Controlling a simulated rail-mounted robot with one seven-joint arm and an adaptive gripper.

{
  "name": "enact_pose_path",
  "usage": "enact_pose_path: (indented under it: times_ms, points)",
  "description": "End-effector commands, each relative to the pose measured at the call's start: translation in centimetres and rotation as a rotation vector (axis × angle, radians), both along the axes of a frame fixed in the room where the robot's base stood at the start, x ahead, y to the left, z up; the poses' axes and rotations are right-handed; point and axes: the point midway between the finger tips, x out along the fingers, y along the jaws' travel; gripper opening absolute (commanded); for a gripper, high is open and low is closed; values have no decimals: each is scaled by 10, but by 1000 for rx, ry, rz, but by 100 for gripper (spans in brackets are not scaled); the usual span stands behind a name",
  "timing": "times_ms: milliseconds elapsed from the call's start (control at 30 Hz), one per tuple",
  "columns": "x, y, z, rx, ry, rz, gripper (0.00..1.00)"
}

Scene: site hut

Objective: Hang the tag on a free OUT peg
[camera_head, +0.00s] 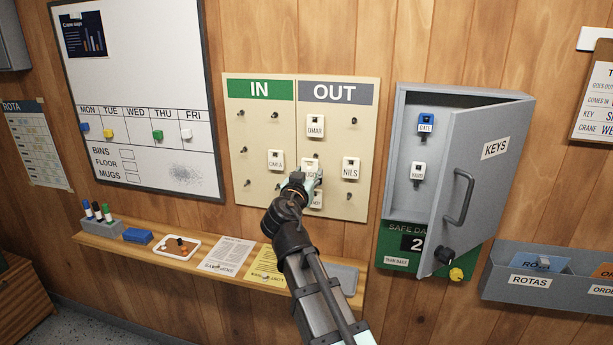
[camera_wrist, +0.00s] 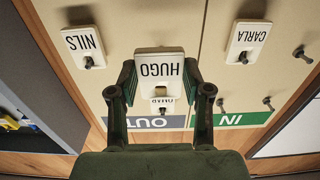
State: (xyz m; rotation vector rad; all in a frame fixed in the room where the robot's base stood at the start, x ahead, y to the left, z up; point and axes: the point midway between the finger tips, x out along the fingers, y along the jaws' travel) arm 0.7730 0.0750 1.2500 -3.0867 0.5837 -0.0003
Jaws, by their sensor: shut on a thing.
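My gripper (camera_head: 306,182) (camera_wrist: 164,92) is shut on the white HUGO tag (camera_wrist: 159,70), which also shows in the head view (camera_head: 310,166). The tag is in front of the middle of the OUT half of the peg board (camera_head: 262,197). Whether it touches a peg is hidden. In the OUT half, the OMAR tag (camera_head: 315,127) hangs above and the NILS tag (camera_head: 351,169) to the right. A bare OUT peg (camera_head: 349,196) shows at lower right. The CARLA tag (camera_head: 275,160) hangs under IN.
A grey key cabinet (camera_head: 400,200) with its door (camera_head: 490,165) ajar stands right of the board. A wooden shelf (camera_head: 110,238) below holds pens, a tray (camera_head: 177,247) and papers. A whiteboard (camera_head: 140,60) is at left. Several bare pegs show under IN.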

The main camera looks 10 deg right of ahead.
Motion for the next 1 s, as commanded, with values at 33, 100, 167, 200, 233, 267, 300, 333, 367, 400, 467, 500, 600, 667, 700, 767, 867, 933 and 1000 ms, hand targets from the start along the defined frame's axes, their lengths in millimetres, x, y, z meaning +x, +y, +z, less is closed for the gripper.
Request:
enact_pose_path:
  times_ms: [33,100,167,200,233,267,300,333,367,400,467,500,600,667,700,767,867,933,1000]
  points:
    - [4,-1,1,-1,0,-1,24]
    - [7,-3,1,-1,-1,0,24]
    - [10,-4,1,-1,-1,0,24]
    - [12,-4,0,-1,0,0,24]
    - [14,-5,0,-2,1,0,24]
    - [15,-6,0,-2,1,-1,24]
    - [17,-6,-1,-2,1,-1,24]
    - [19,-7,-1,-2,1,-1,24]
    - [20,-7,-1,-1,0,-1,24]
    - [22,-8,-1,-1,0,0,24]
    - [25,-9,-2,-1,0,0,24]
    - [27,-10,-4,0,-1,0,24]
    - [33,-12,-5,0,0,0,24]
    - [36,-13,-5,1,0,0,24]
    - [38,-14,-5,1,-1,0,24]
    - [41,-16,-4,1,-1,0,24]
    - [45,-17,-4,0,-1,0,24]
    - [48,-18,-4,0,-1,0,24]
    - [50,-19,-4,1,0,0,24]
